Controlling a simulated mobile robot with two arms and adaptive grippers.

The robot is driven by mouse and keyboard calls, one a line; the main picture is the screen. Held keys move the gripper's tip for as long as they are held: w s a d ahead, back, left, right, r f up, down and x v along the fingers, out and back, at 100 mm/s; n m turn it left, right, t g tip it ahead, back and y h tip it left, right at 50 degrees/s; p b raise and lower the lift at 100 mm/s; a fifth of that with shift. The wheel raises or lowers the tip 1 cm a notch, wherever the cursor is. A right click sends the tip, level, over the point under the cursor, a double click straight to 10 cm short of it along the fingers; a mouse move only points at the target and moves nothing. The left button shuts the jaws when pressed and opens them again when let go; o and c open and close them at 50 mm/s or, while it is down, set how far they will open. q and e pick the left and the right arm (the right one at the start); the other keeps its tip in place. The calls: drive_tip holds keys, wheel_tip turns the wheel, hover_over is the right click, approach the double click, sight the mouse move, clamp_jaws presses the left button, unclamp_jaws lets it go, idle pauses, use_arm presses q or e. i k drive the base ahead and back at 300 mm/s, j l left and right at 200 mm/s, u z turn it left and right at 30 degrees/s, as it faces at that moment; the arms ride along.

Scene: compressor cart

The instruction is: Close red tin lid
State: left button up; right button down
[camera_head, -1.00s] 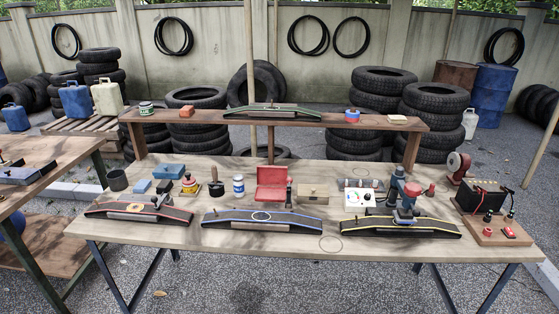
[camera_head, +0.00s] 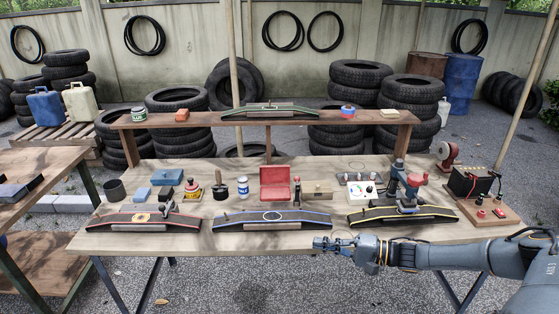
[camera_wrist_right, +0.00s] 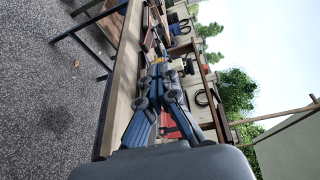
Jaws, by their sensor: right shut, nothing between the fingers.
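The red tin (camera_head: 276,186) stands on the workbench behind the blue-edged ramp, with its lid raised upright at the back. My right gripper (camera_head: 322,243) is shut and empty at the bench's front edge, to the right of and nearer than the tin. It points left in the head view. In the right wrist view the shut fingers (camera_wrist_right: 156,75) cover part of the bench, and I cannot make out the tin clearly there. My left gripper is not in view.
The blue-edged ramp (camera_head: 273,219) lies in front of the tin. A wooden box (camera_head: 318,190) and a small upright tool (camera_head: 297,191) stand close on its right. A white and blue jar (camera_head: 243,187) stands on its left. The shelf (camera_head: 257,130) runs behind.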

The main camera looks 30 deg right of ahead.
sight(274, 175)
drive_tip(key=i+l, duration=1.4)
drive_tip(key=i, duration=0.1)
